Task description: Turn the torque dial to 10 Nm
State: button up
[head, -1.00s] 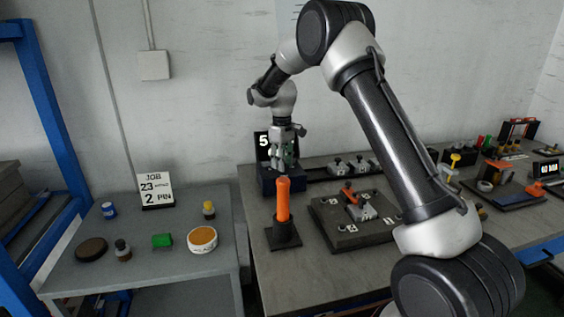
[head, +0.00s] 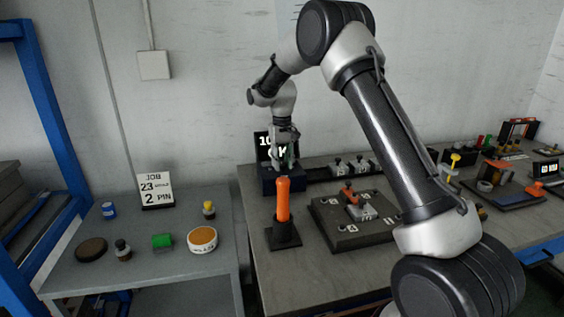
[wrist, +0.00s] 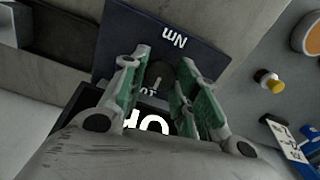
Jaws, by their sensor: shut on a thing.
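The torque dial (wrist: 160,73) is a small dark knob on a dark blue box, with "Nm" lettering upside down in the wrist view. The box (head: 269,184) stands at the back left of the bench. Its black display (head: 262,146) shows what reads as "10", partly hidden by my gripper. In the wrist view, large white digits (wrist: 147,124) are cut off by my wrist. My gripper (head: 288,160) points down over the box. In the wrist view its green-padded fingers (wrist: 161,80) stand on both sides of the dial, shut on it.
An orange-handled tool (head: 283,200) stands upright in a black holder in front of the box. A dark fixture plate (head: 330,233) lies to its right. A grey side table (head: 130,270) at left holds small jars, a green block and a job card (head: 155,190).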

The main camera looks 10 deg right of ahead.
aim_at(282, 164)
dwell(0.3)
jog(key=o, duration=0.8)
jog(key=shift+c, duration=0.2)
notch_tip(282, 164, up, 12)
jog(key=shift+w, duration=0.1)
